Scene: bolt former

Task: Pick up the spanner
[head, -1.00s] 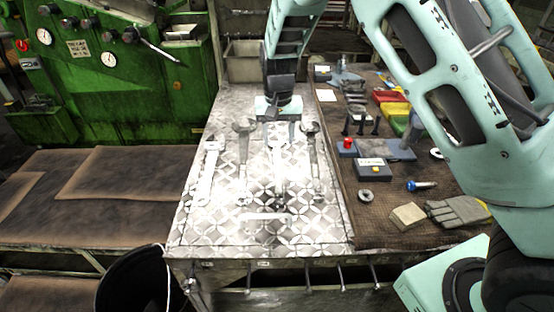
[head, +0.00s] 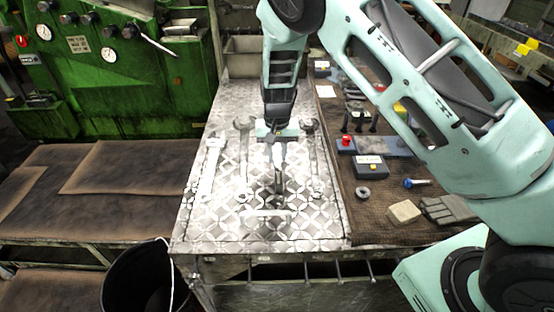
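Several silver spanners lie roughly lengthwise on the patterned metal bench top (head: 265,232). One spanner (head: 209,168) is at the left, a second (head: 243,160) is beside it, and another (head: 314,155) is at the right. A middle spanner (head: 279,172) shows directly below my gripper (head: 278,140), its upper part hidden by the gripper. My gripper points down at this middle spanner. The fingers are small and blend with the bright metal, so I cannot tell whether they are open or shut, or whether they touch it.
A brown mat (head: 380,225) on the right holds a dark box (head: 371,167), a ring (head: 362,193), a blue-headed bolt (head: 415,183), a tan block (head: 404,212) and a glove (head: 446,209). A green machine (head: 130,85) stands at the left back. A black bucket (head: 135,285) is below the bench.

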